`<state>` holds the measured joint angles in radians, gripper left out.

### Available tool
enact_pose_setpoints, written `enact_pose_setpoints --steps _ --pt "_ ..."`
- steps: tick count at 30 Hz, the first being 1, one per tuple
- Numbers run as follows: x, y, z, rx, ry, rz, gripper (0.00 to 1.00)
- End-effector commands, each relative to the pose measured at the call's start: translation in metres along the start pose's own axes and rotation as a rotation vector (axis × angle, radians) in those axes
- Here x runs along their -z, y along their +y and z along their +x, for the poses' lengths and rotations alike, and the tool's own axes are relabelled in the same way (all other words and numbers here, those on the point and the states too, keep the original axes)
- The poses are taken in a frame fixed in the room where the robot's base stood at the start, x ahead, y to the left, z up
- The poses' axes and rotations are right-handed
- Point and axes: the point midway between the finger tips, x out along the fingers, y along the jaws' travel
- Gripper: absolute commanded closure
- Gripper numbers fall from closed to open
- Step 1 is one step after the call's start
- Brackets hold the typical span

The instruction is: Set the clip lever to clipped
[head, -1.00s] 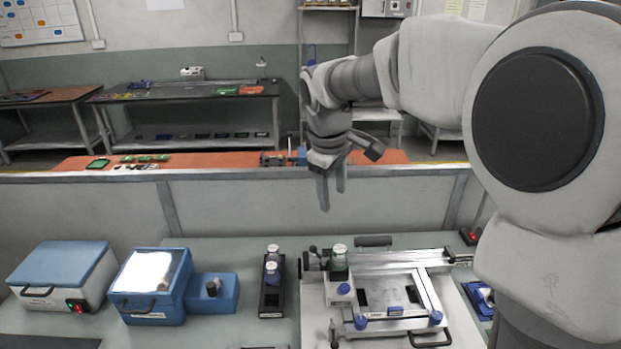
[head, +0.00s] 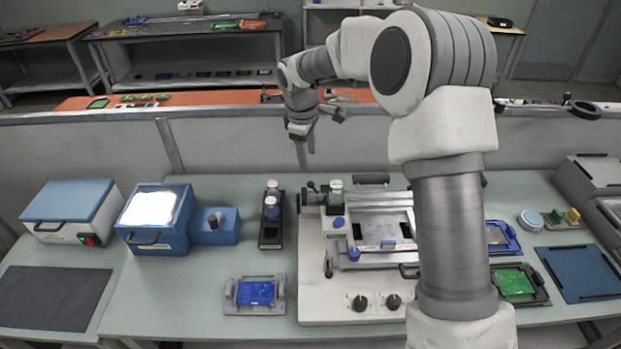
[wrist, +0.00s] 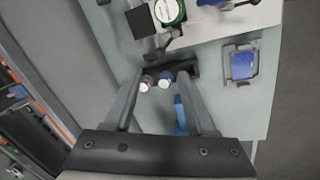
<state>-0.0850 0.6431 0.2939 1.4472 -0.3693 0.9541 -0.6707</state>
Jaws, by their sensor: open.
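A white-based machine (head: 390,282) with a metal frame stands mid-bench in the head view. A small dark upright lever (head: 328,268) is at its left front, and a dark-knobbed handle (head: 312,187) is at its back left. I cannot tell which part is the clip lever, or its setting. My arm hides the machine's right part.
A black rack (head: 271,242) with bottles stands left of the machine. Further left are a blue box (head: 157,233) and a blue-lidded box (head: 70,207). A blue board (head: 256,293) lies in a grey holder in front. A green board (head: 516,282) lies right. The front left bench has free room.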

Motion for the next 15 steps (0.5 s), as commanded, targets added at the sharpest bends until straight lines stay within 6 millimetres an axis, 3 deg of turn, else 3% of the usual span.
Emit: enact_pose_setpoints --steps 9,15 --pt "0.0 -0.001 0.068 0.004 -0.002 0.0 0.44" --pt "0.0 0.0 0.096 0.001 -0.001 0.0 0.44"
